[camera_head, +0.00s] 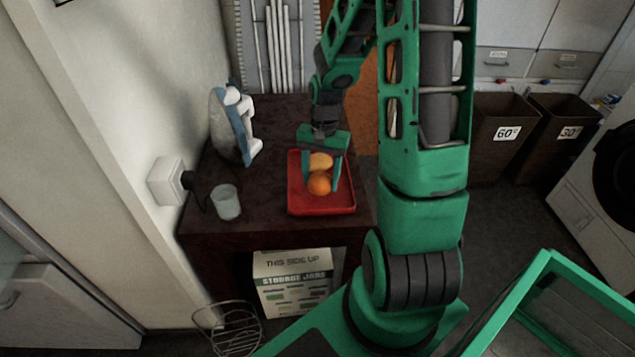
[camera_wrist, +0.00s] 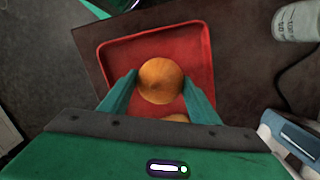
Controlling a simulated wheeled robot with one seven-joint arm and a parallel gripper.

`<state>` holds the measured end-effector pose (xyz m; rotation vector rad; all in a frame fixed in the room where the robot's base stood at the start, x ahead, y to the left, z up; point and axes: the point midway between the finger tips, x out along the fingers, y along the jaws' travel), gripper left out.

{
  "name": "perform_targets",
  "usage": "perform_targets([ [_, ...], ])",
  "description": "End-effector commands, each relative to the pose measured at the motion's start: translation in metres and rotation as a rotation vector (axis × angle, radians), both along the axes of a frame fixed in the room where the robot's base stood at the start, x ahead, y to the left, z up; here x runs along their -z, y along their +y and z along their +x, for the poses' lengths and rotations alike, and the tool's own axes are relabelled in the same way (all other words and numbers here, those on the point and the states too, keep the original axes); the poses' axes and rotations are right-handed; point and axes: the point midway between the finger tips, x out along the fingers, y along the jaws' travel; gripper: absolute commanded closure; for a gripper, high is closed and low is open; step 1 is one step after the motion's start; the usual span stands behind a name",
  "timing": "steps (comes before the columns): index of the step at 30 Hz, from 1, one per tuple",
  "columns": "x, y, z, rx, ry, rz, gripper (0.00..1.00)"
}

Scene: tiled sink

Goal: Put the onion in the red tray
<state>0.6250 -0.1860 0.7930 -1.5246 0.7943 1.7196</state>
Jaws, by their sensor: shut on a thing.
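The round orange-brown onion (camera_head: 319,184) is between the two fingers of my gripper (camera_head: 320,187), over the red tray (camera_head: 345,208). In the wrist view the fingers of my gripper (camera_wrist: 160,88) press on both sides of the onion (camera_wrist: 160,80). The onion is within the outline of the red tray (camera_wrist: 205,60); I cannot tell whether it touches the tray floor. A second yellow-orange rounded item (camera_head: 320,161) is just behind it, under my palm. In the wrist view that item (camera_wrist: 177,118) is mostly hidden by my gripper.
The tray sits on a dark brown table (camera_head: 265,205). A wall socket box (camera_head: 168,181) is further left. A storage-jars box (camera_head: 292,283) is below the table.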

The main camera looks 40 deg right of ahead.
Motion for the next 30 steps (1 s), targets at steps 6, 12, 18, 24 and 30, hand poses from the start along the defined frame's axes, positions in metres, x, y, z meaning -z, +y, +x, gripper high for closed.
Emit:
perform_targets([
  [6, 0.018, 0.0, 0.0, 0.0, 0.0, 0.0, 0.7],
  [12, 0.018, 0.0, 0.0, -0.001, -0.001, -0.001, 0.7],
  [18, 0.02, 0.001, 0.0, -0.001, 0.0, 0.0, 0.3],
  [24, 0.02, 0.001, 0.0, -0.001, 0.0, 0.0, 0.25],
  [30, 0.016, 0.001, 0.001, -0.002, -0.001, -0.002, 0.25],
])
